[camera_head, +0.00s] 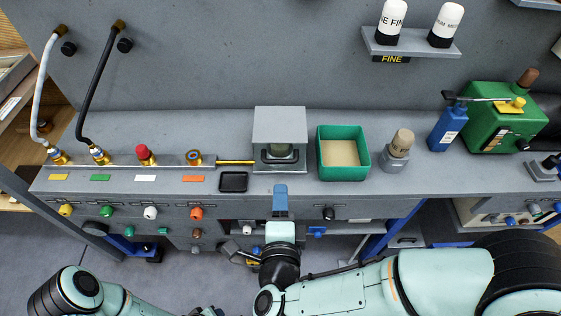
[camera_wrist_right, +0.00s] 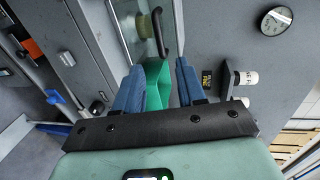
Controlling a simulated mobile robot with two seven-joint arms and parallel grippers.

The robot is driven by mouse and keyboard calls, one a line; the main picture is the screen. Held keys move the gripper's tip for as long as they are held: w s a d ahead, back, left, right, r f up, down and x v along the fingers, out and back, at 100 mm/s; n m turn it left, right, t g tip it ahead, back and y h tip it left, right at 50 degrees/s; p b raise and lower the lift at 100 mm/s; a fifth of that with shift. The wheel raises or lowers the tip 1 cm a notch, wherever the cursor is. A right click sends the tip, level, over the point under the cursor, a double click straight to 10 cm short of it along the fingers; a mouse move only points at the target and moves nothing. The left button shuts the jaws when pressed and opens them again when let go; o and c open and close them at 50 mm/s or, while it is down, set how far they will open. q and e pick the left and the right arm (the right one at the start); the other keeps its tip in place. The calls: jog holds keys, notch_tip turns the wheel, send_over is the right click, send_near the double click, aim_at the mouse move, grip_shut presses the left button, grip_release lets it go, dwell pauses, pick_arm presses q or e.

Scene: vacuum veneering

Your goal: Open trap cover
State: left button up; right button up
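The trap cover (camera_head: 279,125) is a grey box-like housing on the bench, with a window and a dark handle (camera_head: 268,157) low on its front. Something green shows behind the window. In the right wrist view the dark handle (camera_wrist_right: 161,32) lies ahead of the fingertips, beside the glass pane (camera_wrist_right: 128,28). My right gripper (camera_head: 280,190) is in front of the cover, below the handle in the head view. In the right wrist view it (camera_wrist_right: 157,75) is open, its blue fingers apart with nothing held. The cover looks shut. My left gripper's fingers do not show.
A green open box (camera_head: 322,165) stands right of the cover, with a stoppered bottle (camera_head: 398,150) beyond. A small black tray (camera_head: 233,182) and a brass pipe (camera_head: 235,162) lie left. Valves with hoses (camera_head: 90,90) stand further left. A green pump (camera_head: 505,120) is far right.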

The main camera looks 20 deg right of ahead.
jog(key=w, duration=0.2)
jog(key=b, duration=0.2)
send_near(280, 144)
jog(key=w+d+f, duration=0.1)
jog(key=w+f, duration=0.3)
jog(key=w, duration=0.1)
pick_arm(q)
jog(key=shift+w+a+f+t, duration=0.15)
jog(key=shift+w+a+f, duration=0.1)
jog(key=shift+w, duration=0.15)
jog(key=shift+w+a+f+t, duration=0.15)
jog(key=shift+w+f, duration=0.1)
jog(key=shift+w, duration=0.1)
pick_arm(e)
jog(key=shift+s+d+f, duration=0.1)
jog(key=shift+d, duration=0.1)
grip_shut()
